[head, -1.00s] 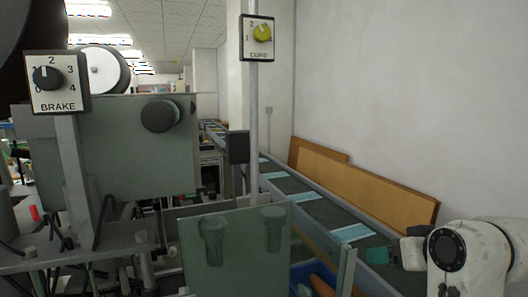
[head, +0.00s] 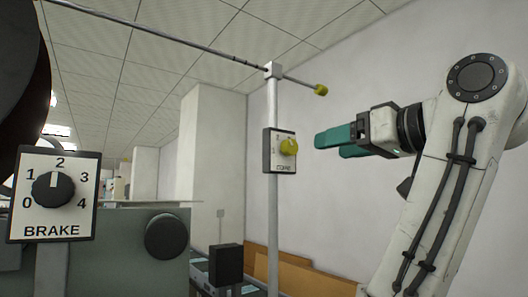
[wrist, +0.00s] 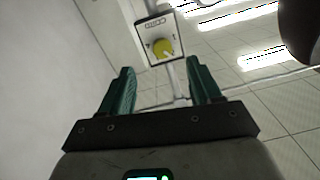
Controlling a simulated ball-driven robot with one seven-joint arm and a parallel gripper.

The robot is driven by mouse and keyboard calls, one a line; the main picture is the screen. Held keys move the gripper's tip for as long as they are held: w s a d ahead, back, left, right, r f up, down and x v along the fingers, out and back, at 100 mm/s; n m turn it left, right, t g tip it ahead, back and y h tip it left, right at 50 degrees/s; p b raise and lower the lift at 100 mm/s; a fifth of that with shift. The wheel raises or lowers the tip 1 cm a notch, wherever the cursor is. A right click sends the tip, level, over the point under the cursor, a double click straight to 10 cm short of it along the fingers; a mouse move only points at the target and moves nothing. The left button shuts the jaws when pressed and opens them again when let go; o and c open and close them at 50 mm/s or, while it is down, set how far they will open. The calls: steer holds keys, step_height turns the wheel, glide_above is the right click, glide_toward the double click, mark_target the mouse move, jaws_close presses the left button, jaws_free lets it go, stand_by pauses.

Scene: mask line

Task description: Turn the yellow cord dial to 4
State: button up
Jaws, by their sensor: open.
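The yellow cord dial (head: 288,147) is a round knob on a small white plate with a dark frame, fixed to a thin grey pole. Its printed numbers are too small to read in the head view. My gripper (head: 316,146) has green fingers and is right of the dial, apart from it, pointing toward it. In the wrist view the dial (wrist: 162,48) shows upside down beyond the gap between the two spread fingers (wrist: 157,80). The fingers are open with nothing between them.
A black BRAKE dial (head: 53,190) on a white plate stands at the left, its mark near 2. A thin rod (head: 190,40) with a yellow tip crosses above the cord dial. A grey machine with a dark knob (head: 167,236) is lower left. A white wall is behind my arm.

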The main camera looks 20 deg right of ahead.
mark_target(293, 148)
steer(key=p+x, duration=0.2)
steer(key=x, duration=0.1)
steer(key=r+p+x, duration=0.1)
steer(key=p+x, duration=0.1)
steer(key=x, duration=0.2)
steer(key=p+x, duration=0.2)
steer(key=x, duration=0.1)
steer(key=shift+w+r+p, duration=0.15)
steer(key=shift+r+p, duration=0.05)
steer(key=shift+p, duration=0.1)
steer(key=c, duration=1)
steer(key=shift+c, duration=0.2)
